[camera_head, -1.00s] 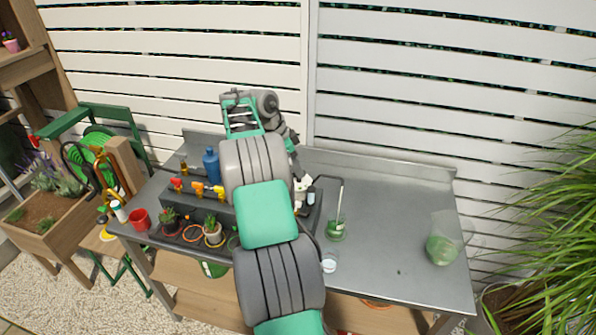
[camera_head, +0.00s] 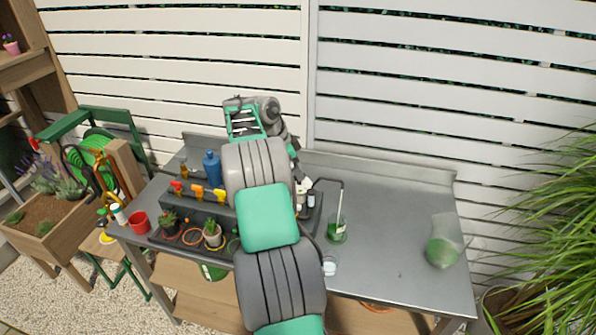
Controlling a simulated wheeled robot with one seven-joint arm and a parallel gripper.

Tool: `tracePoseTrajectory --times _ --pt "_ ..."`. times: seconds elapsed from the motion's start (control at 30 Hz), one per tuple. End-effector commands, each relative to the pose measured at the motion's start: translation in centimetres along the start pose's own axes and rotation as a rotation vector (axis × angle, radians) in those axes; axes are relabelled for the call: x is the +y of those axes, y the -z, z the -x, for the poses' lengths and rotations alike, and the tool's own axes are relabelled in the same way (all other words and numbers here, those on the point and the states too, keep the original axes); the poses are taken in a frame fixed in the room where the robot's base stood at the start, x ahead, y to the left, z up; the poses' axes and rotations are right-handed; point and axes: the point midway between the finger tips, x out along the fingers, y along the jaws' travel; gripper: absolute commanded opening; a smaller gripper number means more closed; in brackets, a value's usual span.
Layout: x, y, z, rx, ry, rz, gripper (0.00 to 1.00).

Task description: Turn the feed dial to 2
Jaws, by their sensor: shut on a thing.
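My gripper (camera_head: 303,184) is small and mostly hidden behind my own arm, at the right part of the dark potting console (camera_head: 312,218). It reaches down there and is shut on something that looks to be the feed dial. The dial itself and its numbers cannot be made out. A thin dark bent spout (camera_head: 328,181) rises beside the gripper and comes down over a clear beaker (camera_head: 337,234) with green contents.
A metal bench (camera_head: 390,225) carries everything. A clear jug (camera_head: 443,248) with green contents stands right, and a small clear cup (camera_head: 330,266) near the front. A blue bottle (camera_head: 212,166), coloured valves, potted plants and a red cup (camera_head: 139,221) stand left. The bench's middle right is clear.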

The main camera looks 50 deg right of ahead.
Motion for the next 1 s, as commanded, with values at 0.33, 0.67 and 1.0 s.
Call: tracePoseTrajectory --times 0.33,0.67,1.0 --pt "-0.12 0.09 0.00 0.001 0.008 0.010 0.00" --pt "-0.04 -0.08 -0.25 0.002 0.063 0.135 0.00" --pt "0.11 0.00 -0.28 0.004 0.179 0.409 0.00"
